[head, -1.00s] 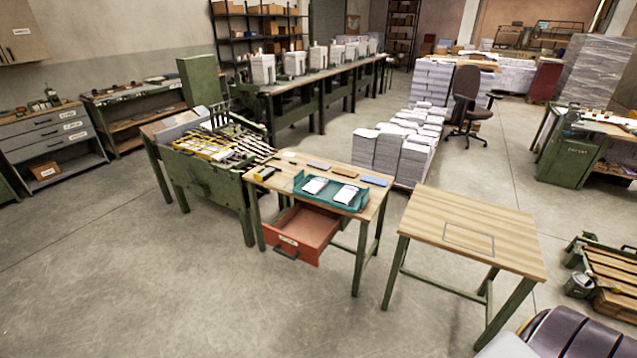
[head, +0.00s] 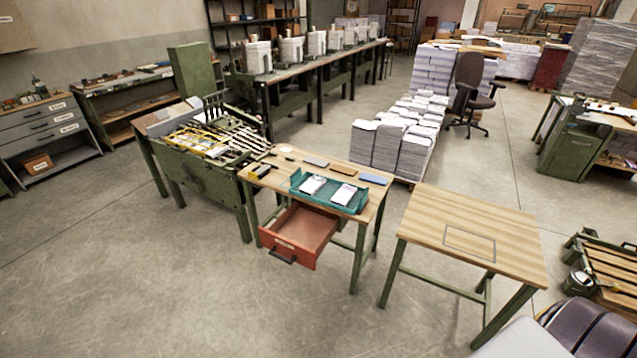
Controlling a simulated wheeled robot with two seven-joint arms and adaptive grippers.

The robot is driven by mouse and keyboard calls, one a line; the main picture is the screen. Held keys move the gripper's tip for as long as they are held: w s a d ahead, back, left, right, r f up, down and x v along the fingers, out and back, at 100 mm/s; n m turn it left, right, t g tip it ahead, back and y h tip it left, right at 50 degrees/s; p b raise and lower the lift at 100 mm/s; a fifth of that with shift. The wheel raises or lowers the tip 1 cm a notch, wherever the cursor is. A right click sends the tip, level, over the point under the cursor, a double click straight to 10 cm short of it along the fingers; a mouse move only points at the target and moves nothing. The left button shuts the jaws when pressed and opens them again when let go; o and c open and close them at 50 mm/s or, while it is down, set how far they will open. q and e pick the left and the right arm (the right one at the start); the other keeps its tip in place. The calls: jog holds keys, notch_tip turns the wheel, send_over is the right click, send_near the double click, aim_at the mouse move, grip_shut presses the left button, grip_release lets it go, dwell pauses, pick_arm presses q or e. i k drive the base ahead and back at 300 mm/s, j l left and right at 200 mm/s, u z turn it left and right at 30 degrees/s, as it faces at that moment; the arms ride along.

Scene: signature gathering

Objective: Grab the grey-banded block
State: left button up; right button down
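Two white blocks lie in a teal tray (head: 294,188) on the wooden table with the open drawer: a left one (head: 312,185) and a right one (head: 343,194). The right block shows a darker mark near its top; I cannot tell whether either has a grey band. Behind the tray lie three flat pieces: a grey one (head: 316,161), a brown one (head: 343,168) and a blue one (head: 373,179). Neither of my grippers is in view.
An orange-red drawer (head: 300,232) juts out from the table's front. A second wooden table (head: 420,215) with a rectangular outline stands to the right. A green machine bench (head: 205,180) adjoins on the left. Open concrete floor (head: 150,290) lies in front.

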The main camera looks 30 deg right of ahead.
aim_at(312, 185)
jog(key=i+l+z, duration=0.15)
jog(key=i+l, duration=0.15)
jog(key=i+l+z, duration=0.2)
jog(key=i, duration=0.25)
jog(key=i+l+z, duration=0.15)
jog(key=i, duration=0.3)
jog(key=i+l+z, duration=0.2)
jog(key=i, duration=0.2)
